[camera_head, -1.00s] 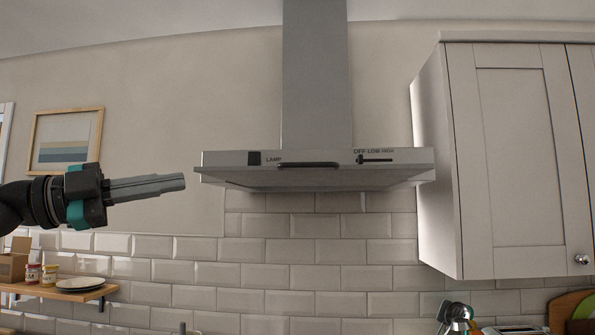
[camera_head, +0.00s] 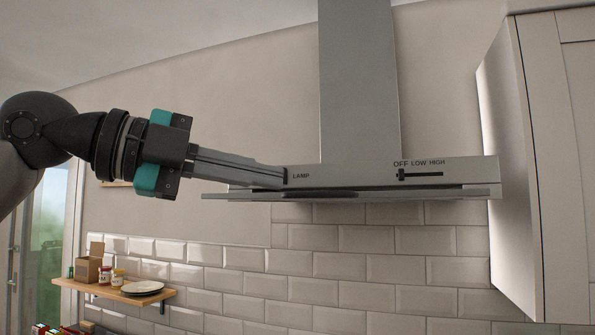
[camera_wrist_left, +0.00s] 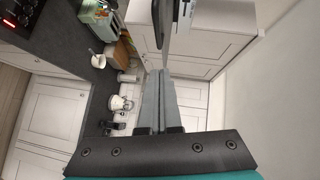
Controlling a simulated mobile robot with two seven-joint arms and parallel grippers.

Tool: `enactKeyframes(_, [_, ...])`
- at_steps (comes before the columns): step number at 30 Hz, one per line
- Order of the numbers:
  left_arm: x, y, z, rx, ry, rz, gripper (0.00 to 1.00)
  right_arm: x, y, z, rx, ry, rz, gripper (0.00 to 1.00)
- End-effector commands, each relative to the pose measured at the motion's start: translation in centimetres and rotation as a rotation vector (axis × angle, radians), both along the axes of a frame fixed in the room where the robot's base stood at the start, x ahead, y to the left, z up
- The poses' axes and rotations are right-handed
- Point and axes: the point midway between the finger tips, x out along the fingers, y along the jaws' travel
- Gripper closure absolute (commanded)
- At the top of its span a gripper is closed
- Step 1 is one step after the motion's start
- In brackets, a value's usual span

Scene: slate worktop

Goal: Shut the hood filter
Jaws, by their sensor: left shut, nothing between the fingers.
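How far the filter is hinged down is hard to tell. My left gripper (camera_head: 286,176) is shut and empty, its tips overlapping the left part of the front panel. Contact cannot be told. Its closed fingers show in the left wrist view (camera_wrist_left: 157,100). My right gripper is not in view.
A white wall cabinet (camera_head: 555,180) stands close to the hood's right. A wooden shelf (camera_head: 120,292) with jars and a plate is low on the left. The left wrist view shows the dark worktop (camera_wrist_left: 63,60) below.

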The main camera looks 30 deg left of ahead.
Motion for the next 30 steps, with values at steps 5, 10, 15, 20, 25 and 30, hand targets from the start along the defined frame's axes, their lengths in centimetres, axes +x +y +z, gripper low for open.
enactKeyframes(5, [2.3,-1.4,-0.1,0.0,0.003,-0.003,1.0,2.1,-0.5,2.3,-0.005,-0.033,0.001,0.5])
enactKeyframes(10, [4.7,-1.2,-0.7,-0.005,0.002,-0.004,1.0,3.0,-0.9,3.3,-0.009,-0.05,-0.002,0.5])
enactKeyframes(15, [6.1,-0.8,-1.1,-0.002,0.001,-0.003,1.0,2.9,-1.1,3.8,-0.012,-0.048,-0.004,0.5])
enactKeyframes(20, [6.5,-0.7,-1.3,-0.001,0.0,-0.001,1.0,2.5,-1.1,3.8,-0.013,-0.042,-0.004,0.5])
enactKeyframes(25, [6.4,-0.6,-1.4,-0.001,0.0,-0.001,1.0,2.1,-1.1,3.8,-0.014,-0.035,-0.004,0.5])
enactKeyframes(30, [6.4,-0.6,-1.4,-0.001,0.0,-0.001,1.0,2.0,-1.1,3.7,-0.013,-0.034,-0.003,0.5])
